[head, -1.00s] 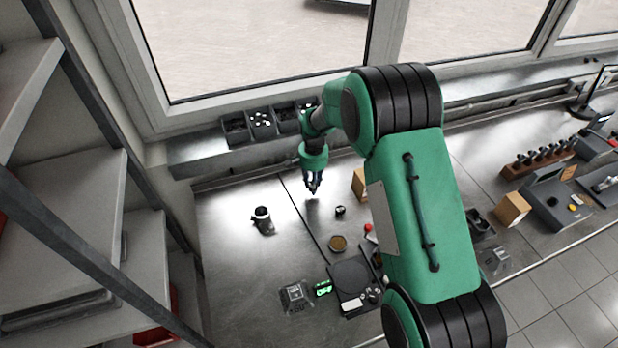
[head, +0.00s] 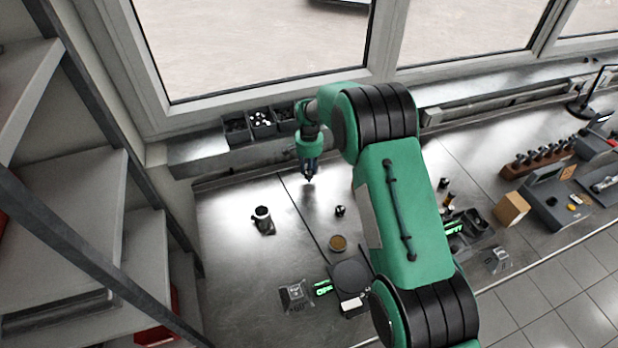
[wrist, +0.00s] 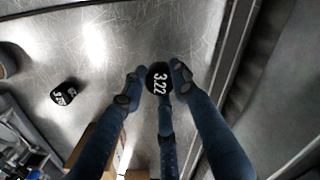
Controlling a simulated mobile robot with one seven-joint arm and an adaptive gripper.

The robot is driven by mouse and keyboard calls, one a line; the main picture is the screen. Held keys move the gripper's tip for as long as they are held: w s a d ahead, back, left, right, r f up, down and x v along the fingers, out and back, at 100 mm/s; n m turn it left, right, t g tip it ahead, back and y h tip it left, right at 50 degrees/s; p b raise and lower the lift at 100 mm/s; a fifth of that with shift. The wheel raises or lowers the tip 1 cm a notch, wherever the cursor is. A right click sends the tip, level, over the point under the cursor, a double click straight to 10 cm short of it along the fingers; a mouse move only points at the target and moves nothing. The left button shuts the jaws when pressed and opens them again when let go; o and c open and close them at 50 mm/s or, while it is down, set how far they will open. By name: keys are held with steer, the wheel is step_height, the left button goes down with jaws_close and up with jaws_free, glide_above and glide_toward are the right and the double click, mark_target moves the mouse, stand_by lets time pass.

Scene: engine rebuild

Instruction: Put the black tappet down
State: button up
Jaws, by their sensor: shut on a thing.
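My gripper (head: 309,180) is over the back of the metal bench, its fingers pointing down. In the wrist view its fingers close around a black tappet (wrist: 158,79) marked 3.22 on its top. Whether this tappet touches the bench or hangs just above it, I cannot tell. In the head view it is too small to make out at the fingertips. A second black tappet (head: 340,211) stands on the bench, nearer the front and to the right of my gripper. It also shows in the wrist view (wrist: 64,93), with white marking that I cannot read clearly.
A dark cup-like part (head: 262,216) stands to the left. Small bins (head: 236,131) line the sill behind. The bench's left side is mostly clear.

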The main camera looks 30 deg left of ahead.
steer(key=shift+f, duration=0.1)
steer(key=shift+f, duration=1.65)
steer(key=shift+f, duration=0.1)
steer(key=o, duration=1.1)
steer(key=shift+o, duration=0.2)
step_height(320, 180, up, 12)
steer(key=shift+r, duration=0.1)
